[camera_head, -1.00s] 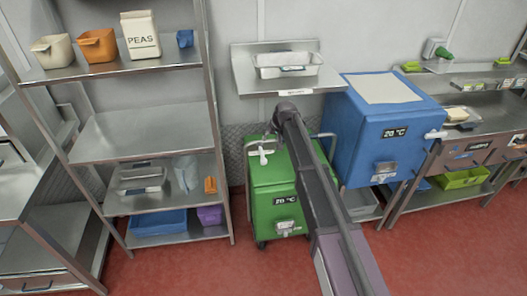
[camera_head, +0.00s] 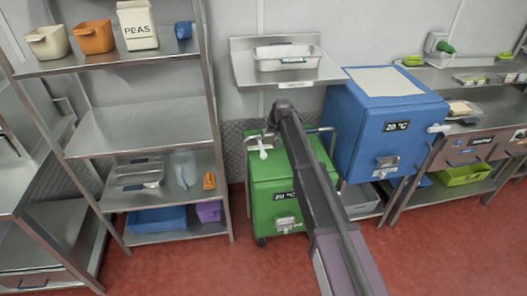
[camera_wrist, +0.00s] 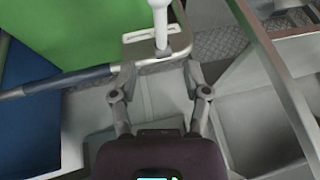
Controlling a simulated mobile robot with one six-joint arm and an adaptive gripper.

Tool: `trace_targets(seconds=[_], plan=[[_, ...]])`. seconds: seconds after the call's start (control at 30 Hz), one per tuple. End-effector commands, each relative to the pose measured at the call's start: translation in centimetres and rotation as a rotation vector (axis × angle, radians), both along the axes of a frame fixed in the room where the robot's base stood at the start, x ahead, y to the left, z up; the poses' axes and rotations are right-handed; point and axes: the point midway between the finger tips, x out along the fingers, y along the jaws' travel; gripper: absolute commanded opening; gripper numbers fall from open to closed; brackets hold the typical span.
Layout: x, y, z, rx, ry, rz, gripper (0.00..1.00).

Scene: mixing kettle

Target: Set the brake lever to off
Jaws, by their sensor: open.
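The green cart (camera_head: 268,205) with a 20 °C label stands on the floor below a wall shelf. A white lever (camera_head: 262,146) stands at its rear left, by the push handle. In the wrist view the white lever (camera_wrist: 161,22) rises from a slotted metal plate (camera_wrist: 145,50) beside the green surface. My gripper (camera_wrist: 159,73) is open and empty, with its two fingers apart just short of the plate. The lever stands beyond the fingertips, roughly in line with the gap. Whether the fingers touch the plate cannot be told. In the head view my arm hides the gripper.
A blue 20 °C box (camera_head: 380,130) stands close on the right of the green cart. A metal rack (camera_head: 140,128) with tubs stands on the left. A wall shelf (camera_head: 290,75) with a tray hangs above the lever. The red floor in front is clear.

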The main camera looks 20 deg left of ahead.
Motion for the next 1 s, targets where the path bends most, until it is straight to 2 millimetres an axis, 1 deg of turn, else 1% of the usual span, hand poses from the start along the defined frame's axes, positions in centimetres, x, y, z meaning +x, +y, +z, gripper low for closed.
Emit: trace_targets(seconds=[0.03, 1.0], plan=[[0.2, 0.2, -0.8, 0.000, 0.000, 0.000, 0.61], [1.9, 3.2, -8.0, 0.000, -0.001, 0.002, 0.61]])
